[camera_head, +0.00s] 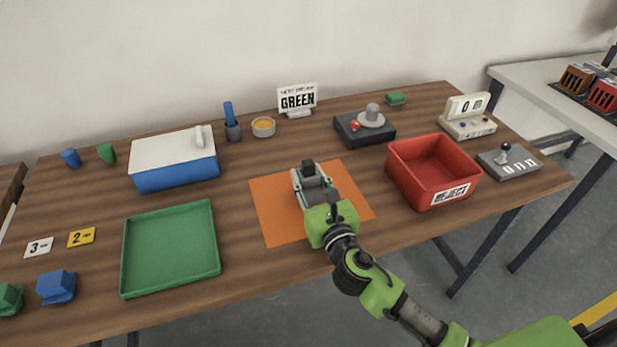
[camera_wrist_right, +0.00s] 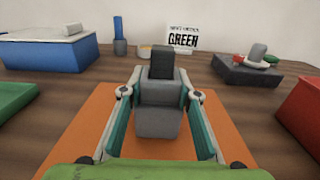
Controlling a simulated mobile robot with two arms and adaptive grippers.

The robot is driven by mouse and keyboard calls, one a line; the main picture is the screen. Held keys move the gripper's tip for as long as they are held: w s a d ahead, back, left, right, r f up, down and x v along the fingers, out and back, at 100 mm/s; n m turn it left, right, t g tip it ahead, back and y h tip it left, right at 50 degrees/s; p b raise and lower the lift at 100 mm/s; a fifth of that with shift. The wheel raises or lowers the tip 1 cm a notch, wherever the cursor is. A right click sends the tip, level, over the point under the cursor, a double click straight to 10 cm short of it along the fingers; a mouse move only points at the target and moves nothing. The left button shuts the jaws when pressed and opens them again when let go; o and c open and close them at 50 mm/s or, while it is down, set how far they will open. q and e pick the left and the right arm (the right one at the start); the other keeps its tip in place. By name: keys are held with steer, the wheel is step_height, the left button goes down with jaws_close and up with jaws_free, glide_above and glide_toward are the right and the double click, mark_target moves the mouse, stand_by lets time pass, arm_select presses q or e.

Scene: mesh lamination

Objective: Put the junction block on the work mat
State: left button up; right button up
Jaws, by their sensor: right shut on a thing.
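The junction block (camera_wrist_right: 158,121) is a grey block with a dark upright piece on top. My right gripper (camera_wrist_right: 160,97) is shut on it, with one finger on each side. In the head view the block's dark top (camera_head: 308,168) shows between the fingers of my right gripper (camera_head: 311,183), over the orange work mat (camera_head: 279,228). The gripper covers most of the block there. I cannot tell whether the block touches the mat or is held just above it. My left gripper is not in view.
A red reject bin (camera_head: 433,171) stands right of the mat, a green tray (camera_head: 171,248) to the left. A blue box with a white lid (camera_head: 176,163) stands behind the tray. A dark device (camera_head: 364,128) and a GREEN sign (camera_head: 297,99) are at the back.

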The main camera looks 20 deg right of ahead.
steer(key=shift+f, duration=0.1)
steer(key=o, duration=1.2)
steer(key=shift+o, duration=0.5)
steer(key=shift+r, duration=0.25)
steer(key=s, duration=0.5)
steer(key=s+b, duration=0.1)
steer(key=s, duration=0.5)
steer(key=shift+s+d+f+b, duration=0.15)
steer(key=shift+b, duration=0.15)
steer(key=shift+s, duration=0.4)
